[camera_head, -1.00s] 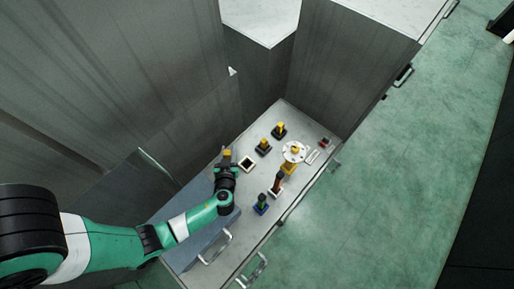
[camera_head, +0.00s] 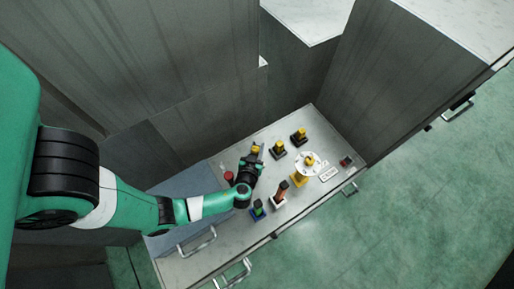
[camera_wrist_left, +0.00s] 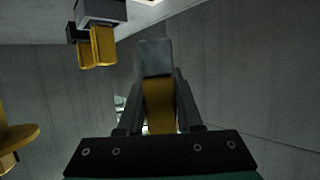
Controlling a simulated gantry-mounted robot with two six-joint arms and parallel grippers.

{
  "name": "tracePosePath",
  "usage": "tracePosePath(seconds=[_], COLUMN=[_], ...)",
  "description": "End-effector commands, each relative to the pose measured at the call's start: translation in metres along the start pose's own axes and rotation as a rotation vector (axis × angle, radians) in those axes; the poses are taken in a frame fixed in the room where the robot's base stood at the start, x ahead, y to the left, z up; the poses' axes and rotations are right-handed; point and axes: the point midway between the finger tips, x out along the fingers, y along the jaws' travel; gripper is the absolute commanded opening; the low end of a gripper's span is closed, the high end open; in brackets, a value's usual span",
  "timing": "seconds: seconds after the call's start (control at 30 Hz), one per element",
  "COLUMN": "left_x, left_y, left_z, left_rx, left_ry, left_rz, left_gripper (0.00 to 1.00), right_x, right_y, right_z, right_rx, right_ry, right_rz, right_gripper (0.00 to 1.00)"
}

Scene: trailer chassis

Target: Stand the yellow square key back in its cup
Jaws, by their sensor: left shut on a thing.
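My left gripper (camera_head: 256,154) is shut on the yellow square key (camera_head: 255,149) above the grey bench top. In the left wrist view the key (camera_wrist_left: 159,103) shows as a yellow block between the fingers, with a grey part at its far end. The white-rimmed cup with a dark opening, seen earlier, is hidden behind my gripper in the head view. A pale-edged piece at the top of the left wrist view (camera_wrist_left: 150,2) may be its rim; too little shows to be sure. My right gripper is not in view.
Two yellow keys stand in black cups (camera_head: 278,151) (camera_head: 299,138) close by. Tall grey panels (camera_head: 205,80) rise behind.

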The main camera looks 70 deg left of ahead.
Motion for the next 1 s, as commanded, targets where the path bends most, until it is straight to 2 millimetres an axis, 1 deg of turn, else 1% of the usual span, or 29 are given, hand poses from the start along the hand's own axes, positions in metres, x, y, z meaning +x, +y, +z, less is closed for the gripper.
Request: tracePosePath(seconds=[0.07, 0.2, 0.3, 0.53, 1.0], left_x=[0.001, 0.011, 0.015, 0.013, 0.018], left_y=[0.0, 0.0, 0.0, 0.0, 0.0], left_z=[0.003, 0.026, 0.036, 0.032, 0.044], left_rx=[0.0, 0.0, 0.0, 0.0, 0.0], left_ry=[0.001, 0.0, 0.001, 0.001, 0.001], left_rz=[0.0, 0.0, 0.0, 0.0, 0.0], left_gripper=[0.0, 0.0, 0.0, 0.0, 0.0], right_x=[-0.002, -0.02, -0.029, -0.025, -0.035], right_y=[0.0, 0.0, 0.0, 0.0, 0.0], right_z=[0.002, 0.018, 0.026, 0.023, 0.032], right_rx=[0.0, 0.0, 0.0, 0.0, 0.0], right_ry=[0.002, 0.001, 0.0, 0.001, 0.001], right_rz=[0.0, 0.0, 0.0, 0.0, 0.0], right_gripper=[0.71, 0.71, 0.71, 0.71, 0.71])
